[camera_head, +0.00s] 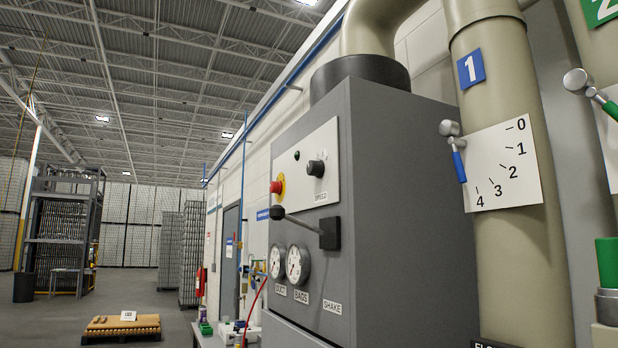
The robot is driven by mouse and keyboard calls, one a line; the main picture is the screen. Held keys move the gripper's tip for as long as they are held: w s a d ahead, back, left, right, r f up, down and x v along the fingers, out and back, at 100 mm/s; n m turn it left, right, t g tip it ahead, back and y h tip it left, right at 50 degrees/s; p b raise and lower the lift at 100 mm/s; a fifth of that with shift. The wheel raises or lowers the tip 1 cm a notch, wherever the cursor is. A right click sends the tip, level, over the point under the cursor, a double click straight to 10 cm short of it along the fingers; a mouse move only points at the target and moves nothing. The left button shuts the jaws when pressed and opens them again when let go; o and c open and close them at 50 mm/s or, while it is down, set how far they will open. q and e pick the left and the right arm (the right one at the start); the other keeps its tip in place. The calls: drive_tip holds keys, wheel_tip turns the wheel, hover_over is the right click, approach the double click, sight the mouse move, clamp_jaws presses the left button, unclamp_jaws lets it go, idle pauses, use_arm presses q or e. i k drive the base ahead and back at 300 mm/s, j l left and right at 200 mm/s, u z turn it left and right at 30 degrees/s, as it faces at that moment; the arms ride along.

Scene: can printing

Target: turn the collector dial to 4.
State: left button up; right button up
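Neither of my grippers shows in the head view. A grey cabinet (405,190) fills the centre right. Its white panel (330,148) carries a small black knob (316,168) with a label below, too small to read surely. No number scale can be made out around this knob. Two round white gauges, one above the label DUCT (276,264) and one above BAGS (298,265), sit lower down. On pipe 1, a blue-handled lever (459,163) hangs nearly straight down beside a white plate (503,165) marked 0 to 4, roughly toward the 4 end.
A red button on yellow (278,188) and a black-knobbed lever (300,222) jut from the cabinet near a SHAKE label. A second, green-handled lever (607,105) is at the right edge. A low pallet (122,327) stands on the open floor at left.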

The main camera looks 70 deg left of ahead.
sight(314, 168)
drive_tip(key=u, duration=2.15)
